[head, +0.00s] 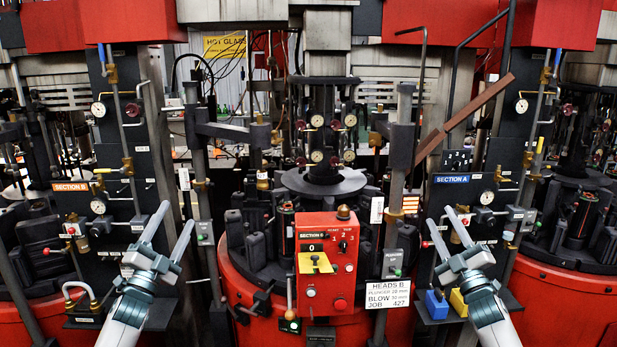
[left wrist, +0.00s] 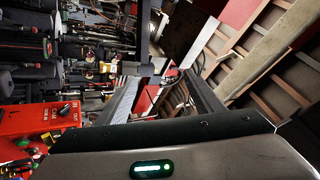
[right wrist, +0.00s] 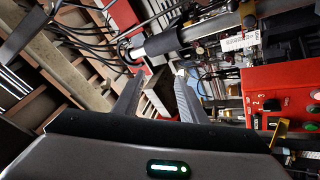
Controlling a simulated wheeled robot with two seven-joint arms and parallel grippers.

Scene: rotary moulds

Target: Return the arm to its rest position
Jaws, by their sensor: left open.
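My left gripper (head: 177,213) is raised at the left of the head view, in front of the dark SECTION B post. Its two fingers are spread, with nothing between them; they also show apart in the left wrist view (left wrist: 160,80). My right gripper (head: 438,214) is raised at the right, in front of the SECTION A panel. Its fingers are also apart and empty, as the right wrist view (right wrist: 157,82) shows. Both grippers point up and forward into the scene. Neither visibly holds anything; whether either touches the panels behind cannot be told.
A red control box (head: 325,265) with a yellow bracket (head: 317,263) stands between the arms before the round red machine (head: 240,285). A blue block (head: 436,304) and a yellow block (head: 459,302) sit near my right arm.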

